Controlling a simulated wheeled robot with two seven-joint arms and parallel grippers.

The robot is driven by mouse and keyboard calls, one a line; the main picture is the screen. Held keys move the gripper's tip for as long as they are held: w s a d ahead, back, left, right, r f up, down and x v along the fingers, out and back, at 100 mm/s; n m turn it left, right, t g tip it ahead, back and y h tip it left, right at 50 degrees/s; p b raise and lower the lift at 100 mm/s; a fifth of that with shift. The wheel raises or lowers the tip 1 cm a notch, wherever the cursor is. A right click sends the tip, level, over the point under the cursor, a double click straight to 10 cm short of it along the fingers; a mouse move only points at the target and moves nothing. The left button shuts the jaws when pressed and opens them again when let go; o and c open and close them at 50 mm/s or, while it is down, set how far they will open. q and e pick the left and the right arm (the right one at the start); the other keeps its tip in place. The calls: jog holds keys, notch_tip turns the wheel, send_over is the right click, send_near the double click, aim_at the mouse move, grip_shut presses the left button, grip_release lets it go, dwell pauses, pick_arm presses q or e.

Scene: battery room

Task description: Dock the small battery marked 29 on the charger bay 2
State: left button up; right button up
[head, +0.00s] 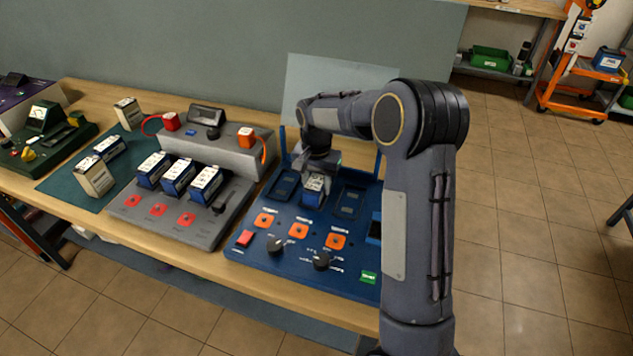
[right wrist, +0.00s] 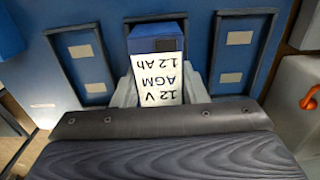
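A small blue battery (head: 313,190) with a white top stands at the middle bay of the blue charger (head: 290,262). In the right wrist view its white label (right wrist: 157,78) reads 12 V AGM 1.2 Ah; I cannot read a 29. My right gripper (head: 318,174) reaches down over the battery, and its pale fingers (right wrist: 160,92) press close on both sides of it. Whether the battery is fully seated is hard to tell. The bays to the left (head: 285,184) and right (head: 347,203) of it are empty. My left gripper is not in view.
A grey charger (head: 180,222) with several blue batteries stands left of the blue one. More batteries lie on a green mat (head: 62,188) farther left. My right arm crosses the right part of the blue charger. An orange cart (head: 580,85) stands at the far right.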

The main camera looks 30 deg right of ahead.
aim_at(317, 180)
jog(key=shift+o, duration=0.9)
notch_tip(317, 180, up, 11)
jog(key=p, duration=0.8)
jog(key=shift+p, duration=0.3)
jog(key=shift+s, duration=0.1)
